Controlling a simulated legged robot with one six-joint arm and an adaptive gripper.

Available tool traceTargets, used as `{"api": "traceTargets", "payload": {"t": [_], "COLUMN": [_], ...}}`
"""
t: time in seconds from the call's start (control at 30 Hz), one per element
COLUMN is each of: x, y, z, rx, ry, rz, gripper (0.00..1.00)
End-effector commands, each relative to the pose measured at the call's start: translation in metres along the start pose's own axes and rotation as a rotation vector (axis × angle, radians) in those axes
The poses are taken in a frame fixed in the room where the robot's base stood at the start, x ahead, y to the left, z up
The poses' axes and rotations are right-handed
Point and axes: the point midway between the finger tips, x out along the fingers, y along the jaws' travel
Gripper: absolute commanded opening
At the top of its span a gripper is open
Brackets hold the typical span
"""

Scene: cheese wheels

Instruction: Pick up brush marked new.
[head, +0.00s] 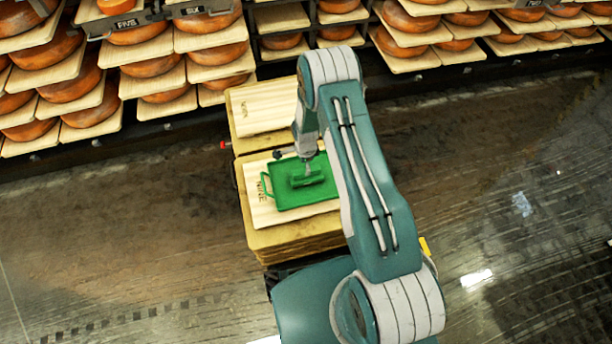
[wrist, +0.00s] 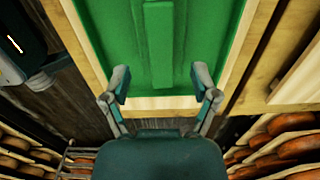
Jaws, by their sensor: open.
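A green brush (head: 308,180) lies in a green tray (head: 288,198) on a pale board marked NINE (head: 262,212). I cannot read any "new" mark on it. In the wrist view, a raised green bar (wrist: 160,40), which looks like part of the brush, runs up the middle of the tray (wrist: 110,35). My gripper (wrist: 161,82) is open there, its two fingers apart on either side of the bar's line, near the tray's edge. In the head view my arm reaches down to the brush and hides part of the tray's right side. I cannot tell whether the gripper touches anything.
The tray's board rests on a stack of wooden boards (head: 290,238). Another pale board (head: 265,108) lies on a second stack just behind. Shelves of orange cheese wheels (head: 150,66) line the back. The dark floor (head: 130,225) is clear on both sides.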

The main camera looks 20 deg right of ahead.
Motion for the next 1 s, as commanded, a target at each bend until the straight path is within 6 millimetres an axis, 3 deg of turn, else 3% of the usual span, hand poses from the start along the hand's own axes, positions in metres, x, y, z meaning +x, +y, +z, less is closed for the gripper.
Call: {"api": "traceTargets", "payload": {"t": [0.2, 0.53, 0.57, 0.7, 0.73, 1.0], "x": [0.034, 0.043, 0.043, 0.042, 0.042, 0.043], "y": [-0.001, -0.002, -0.002, -0.002, -0.002, -0.002], "z": [-0.003, -0.002, -0.002, -0.002, -0.002, -0.002], "rx": [0.0, 0.0, 0.0, 0.0, 0.0, 0.0], "ry": [0.0, 0.0, 0.0, 0.0, 0.0, 0.0], "rz": [0.003, 0.0, 0.001, 0.001, 0.001, 0.001], "gripper": [0.77, 0.77, 0.73, 0.1, 0.0, 0.0]}}
